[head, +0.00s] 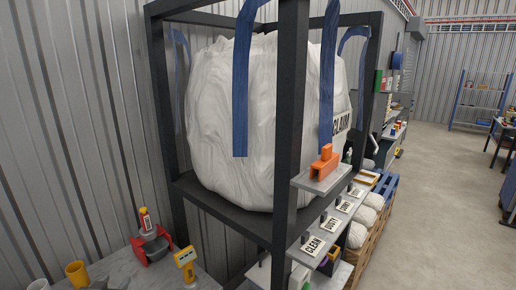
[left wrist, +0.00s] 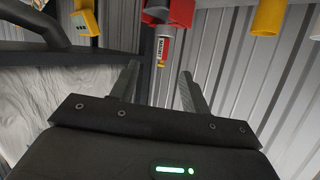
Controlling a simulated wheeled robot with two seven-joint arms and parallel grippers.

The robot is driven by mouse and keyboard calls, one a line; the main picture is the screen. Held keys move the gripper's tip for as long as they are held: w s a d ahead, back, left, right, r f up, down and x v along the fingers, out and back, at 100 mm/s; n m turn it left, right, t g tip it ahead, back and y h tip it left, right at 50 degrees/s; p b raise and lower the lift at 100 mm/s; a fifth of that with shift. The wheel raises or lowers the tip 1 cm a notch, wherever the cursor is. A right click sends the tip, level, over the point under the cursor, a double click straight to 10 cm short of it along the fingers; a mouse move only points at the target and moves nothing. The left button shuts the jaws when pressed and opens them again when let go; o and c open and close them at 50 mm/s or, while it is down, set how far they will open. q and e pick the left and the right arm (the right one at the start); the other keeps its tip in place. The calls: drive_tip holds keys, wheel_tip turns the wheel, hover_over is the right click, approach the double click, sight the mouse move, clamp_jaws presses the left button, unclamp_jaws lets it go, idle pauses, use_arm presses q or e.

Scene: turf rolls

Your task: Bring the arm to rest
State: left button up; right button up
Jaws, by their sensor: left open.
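My left gripper (left wrist: 160,78) shows in the left wrist view with its two dark fingers spread apart. The space between them is empty, with the grey corrugated wall behind. That view is turned over, so the bench things hang from its top edge. The gripper touches nothing that I can see. In the head view I cannot clearly make out the left gripper. My right gripper is in neither view.
A big white bag (head: 235,120) with blue straps hangs in a black frame (head: 288,130). Labelled shelves stand right; open floor (head: 440,200) lies beyond.

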use_arm(q)
drive_tip(key=s+d+f+m+g+h, duration=0.15)
drive_tip(key=s+d+f+g, duration=0.35)
drive_tip(key=s+d+f, duration=0.7)
drive_tip(key=s+d+f+m+g+h, duration=0.1)
drive_tip(key=s+d+g, duration=0.25)
drive_tip(key=s, duration=0.45)
drive_tip(key=s+d+f+m+g+h, duration=0.1)
drive_tip(key=s+d+g, duration=0.1)
drive_tip(key=s+d, duration=0.4)
drive_tip(key=s+a+f+b, duration=0.1)
drive_tip(key=s+f+b, duration=0.15)
drive_tip(key=f, duration=1.45)
drive_tip(key=s+f+b, duration=0.1)
drive_tip(key=f+b, duration=0.3)
drive_tip(key=f, duration=1.3)
drive_tip(key=s+a+f+g+b, duration=0.2)
drive_tip(key=s+a+f+b, duration=0.1)
drive_tip(key=s+f, duration=1.2)
wheel_tip(320, 180, down, 2)
drive_tip(key=shift+s+f, duration=0.2)
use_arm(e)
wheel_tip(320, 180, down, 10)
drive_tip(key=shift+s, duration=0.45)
